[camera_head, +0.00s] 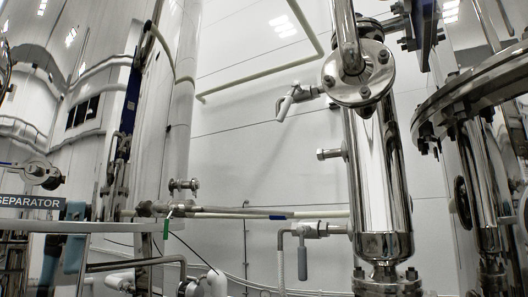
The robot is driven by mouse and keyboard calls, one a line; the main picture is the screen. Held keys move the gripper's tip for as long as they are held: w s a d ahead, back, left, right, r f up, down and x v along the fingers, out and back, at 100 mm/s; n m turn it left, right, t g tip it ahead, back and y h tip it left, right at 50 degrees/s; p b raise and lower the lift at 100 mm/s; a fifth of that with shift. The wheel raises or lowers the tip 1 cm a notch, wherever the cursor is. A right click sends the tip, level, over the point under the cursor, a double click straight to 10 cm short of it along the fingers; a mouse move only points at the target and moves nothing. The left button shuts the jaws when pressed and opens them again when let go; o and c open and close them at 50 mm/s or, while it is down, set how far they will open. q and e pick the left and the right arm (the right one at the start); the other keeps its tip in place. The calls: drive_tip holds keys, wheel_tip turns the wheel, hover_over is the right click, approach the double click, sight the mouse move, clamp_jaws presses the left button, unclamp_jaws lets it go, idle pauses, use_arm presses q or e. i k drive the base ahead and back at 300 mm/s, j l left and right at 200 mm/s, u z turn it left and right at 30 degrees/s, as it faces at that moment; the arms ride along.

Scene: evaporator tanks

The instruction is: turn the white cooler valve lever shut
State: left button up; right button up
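A valve with a pale, whitish lever (284,108) sticks out from the upper left side of a shiny vertical steel vessel (378,190). The lever slants down and to the left from its valve body (305,92). A second valve (312,230) sits lower on the same vessel, with a light grey lever (302,262) hanging straight down. I cannot tell from this view which of the two is the cooler valve, or whether either is open or shut. Neither of my grippers is in view.
A SEPARATOR sign (30,202) is at the left, beside blue-teal parts (73,211). A horizontal pipe (240,213) crosses the middle. A bolted flange (470,92) juts in at the right. White wall panels (250,150) show behind, with open space left of the upper lever.

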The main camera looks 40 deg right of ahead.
sight(296, 85)
drive_tip(key=z, duration=1.3)
drive_tip(key=l, duration=0.1)
